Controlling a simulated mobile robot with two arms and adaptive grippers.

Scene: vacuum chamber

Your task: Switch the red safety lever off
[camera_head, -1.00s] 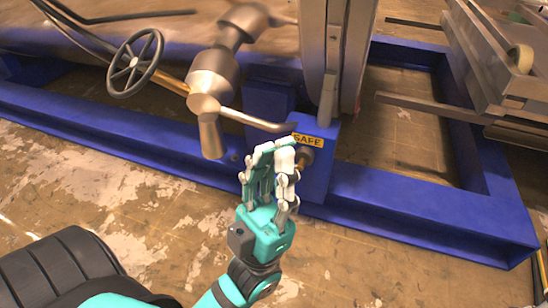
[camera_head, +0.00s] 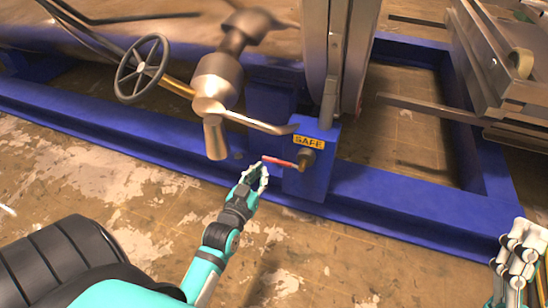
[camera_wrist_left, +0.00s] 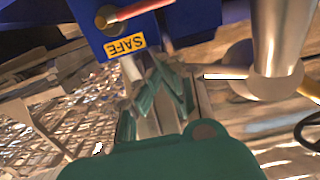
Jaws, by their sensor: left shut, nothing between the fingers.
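The red safety lever (camera_head: 280,162) points left from its round pivot on the front of a blue box (camera_head: 313,185), just below a yellow SAFE label (camera_head: 309,142). In the left wrist view the red lever (camera_wrist_left: 138,10) shows at the top edge, above the upside-down label (camera_wrist_left: 125,46). My left gripper (camera_head: 258,173) is shut and empty, just below and left of the lever's free end. I cannot tell whether they touch. Its fingers (camera_wrist_left: 167,88) also show in the left wrist view. My right gripper (camera_head: 520,245) is at the lower right edge, far from the lever; its jaw state is unclear.
A blue floor frame (camera_head: 425,205) runs behind and beside the box. A metal valve body (camera_head: 214,85) with a bent rod and a handwheel (camera_head: 142,68) stands above left of the lever. A metal rack (camera_head: 495,80) is at upper right.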

